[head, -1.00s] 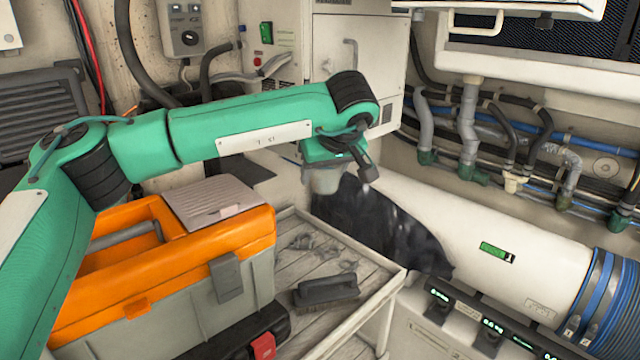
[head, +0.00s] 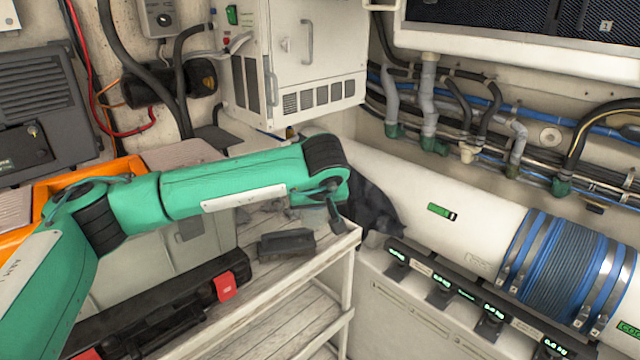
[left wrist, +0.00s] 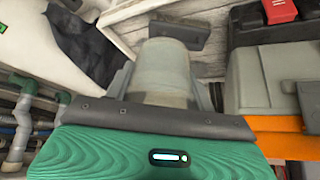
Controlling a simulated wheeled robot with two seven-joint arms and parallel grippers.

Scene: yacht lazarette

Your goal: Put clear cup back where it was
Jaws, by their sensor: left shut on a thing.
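The clear cup (left wrist: 165,68) shows in the left wrist view as a translucent greyish cup between the two fingers of my left gripper (left wrist: 162,90). The gripper is shut on it. In the head view my left gripper (head: 326,206) is above the back right part of the white slatted bench (head: 285,300), close to its raised edge. The cup is mostly hidden there by my arm, and I cannot tell its height over the bench. My right gripper is in neither view.
A dark brush (head: 287,243) lies on the bench near the gripper. An orange and grey toolbox (head: 190,240) and a black case with a red latch (head: 150,305) stand to the left. A dark cloth (head: 372,208) hangs beside the white cylinder (head: 400,190) at right.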

